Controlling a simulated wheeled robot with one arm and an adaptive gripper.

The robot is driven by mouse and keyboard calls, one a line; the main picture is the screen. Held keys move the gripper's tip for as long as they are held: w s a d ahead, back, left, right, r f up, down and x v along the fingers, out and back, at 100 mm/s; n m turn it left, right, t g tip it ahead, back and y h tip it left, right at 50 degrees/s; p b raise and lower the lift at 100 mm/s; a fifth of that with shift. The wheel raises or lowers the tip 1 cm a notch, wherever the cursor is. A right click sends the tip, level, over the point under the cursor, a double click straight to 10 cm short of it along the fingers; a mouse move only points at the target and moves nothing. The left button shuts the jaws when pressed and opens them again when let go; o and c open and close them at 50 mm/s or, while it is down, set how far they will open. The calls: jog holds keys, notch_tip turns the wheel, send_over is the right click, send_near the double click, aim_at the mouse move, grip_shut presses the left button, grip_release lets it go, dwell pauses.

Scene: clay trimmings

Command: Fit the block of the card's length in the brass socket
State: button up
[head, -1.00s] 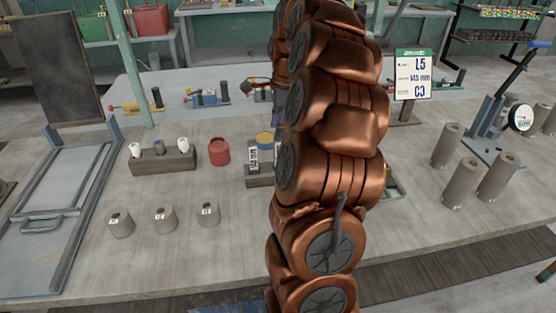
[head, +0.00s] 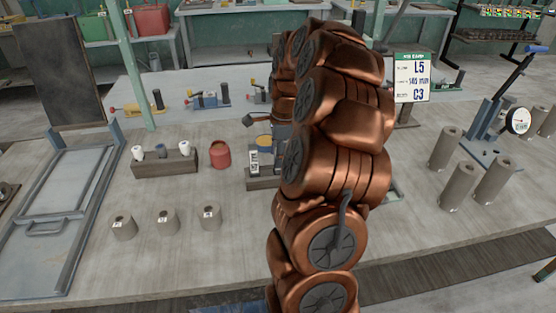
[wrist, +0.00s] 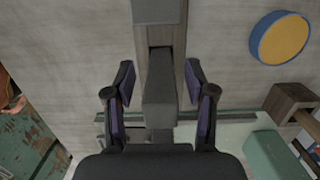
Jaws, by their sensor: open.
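The job card (head: 412,78) stands at the back right and reads L5, 145 mm, C3. In the wrist view my gripper (wrist: 158,80) is open, one finger on each side of a dark grey block (wrist: 158,104), with visible gaps. This block is at a wooden rack (wrist: 154,38), and a second grey block (wrist: 158,11) shows farther along it. In the head view a dark rack (head: 262,183) with white number labels stands beside my arm, which hides part of it. I cannot make out a brass socket.
A yellow disc with blue rim (wrist: 280,38) lies near the gripper. Tall grey cylinders (head: 460,187) and a dial gauge stand (head: 488,135) are right.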

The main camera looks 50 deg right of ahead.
jog(key=shift+c, duration=0.4)
grip_shut()
